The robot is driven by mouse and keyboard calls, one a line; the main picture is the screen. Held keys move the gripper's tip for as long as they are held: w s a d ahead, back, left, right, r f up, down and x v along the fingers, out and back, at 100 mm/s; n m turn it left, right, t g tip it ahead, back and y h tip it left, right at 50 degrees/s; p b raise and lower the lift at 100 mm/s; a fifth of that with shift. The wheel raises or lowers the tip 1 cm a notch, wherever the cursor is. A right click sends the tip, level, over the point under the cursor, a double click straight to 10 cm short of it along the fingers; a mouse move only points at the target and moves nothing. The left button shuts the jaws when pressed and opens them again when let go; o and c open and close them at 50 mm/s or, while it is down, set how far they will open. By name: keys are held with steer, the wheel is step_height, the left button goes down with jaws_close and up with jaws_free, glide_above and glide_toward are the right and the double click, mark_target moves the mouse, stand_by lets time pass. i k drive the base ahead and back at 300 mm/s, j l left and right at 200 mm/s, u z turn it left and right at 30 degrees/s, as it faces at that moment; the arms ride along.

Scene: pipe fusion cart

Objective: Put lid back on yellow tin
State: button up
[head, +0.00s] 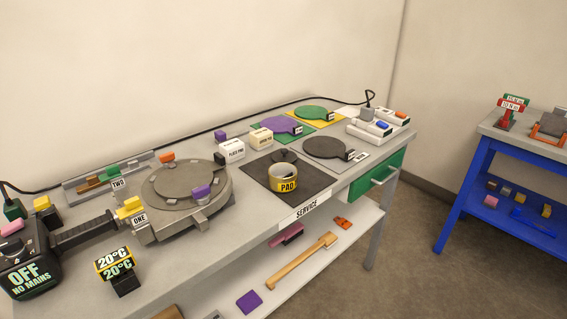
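The yellow tin (283,181), with a black PAD label, stands upright on a dark mat (262,192) at the front of the grey cart top. Its top looks open, with a pale rim and inner wall showing. A small dark round disc (284,156), which looks like the lid, lies just behind the tin; the tin may hide part of its near edge. My gripper is not in this view.
A dark round paddle (327,148) lies right of the tin, purple (279,124) and green (311,112) paddles behind. White boxes (232,149) stand behind left. A round grey plate fixture (184,185) with coloured blocks is at left. The SERVICE edge (306,210) is in front.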

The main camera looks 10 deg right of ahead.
mark_target(285, 155)
steer(key=i+l+u, duration=0.1)
steer(key=l, duration=0.3)
steer(key=i+l, duration=0.25)
steer(key=l, duration=0.15)
steer(key=i+l+u, duration=0.15)
steer(key=l, duration=0.25)
steer(key=i+l+u, duration=0.1)
steer(key=l, duration=0.35)
steer(key=i+l, duration=0.15)
steer(key=l, duration=0.3)
steer(key=i+l+u, duration=0.15)
steer(key=l, duration=0.3)
steer(key=i+l+u, duration=0.1)
steer(key=l, duration=0.35)
steer(key=i+j, duration=0.2)
steer(key=i, duration=0.25)
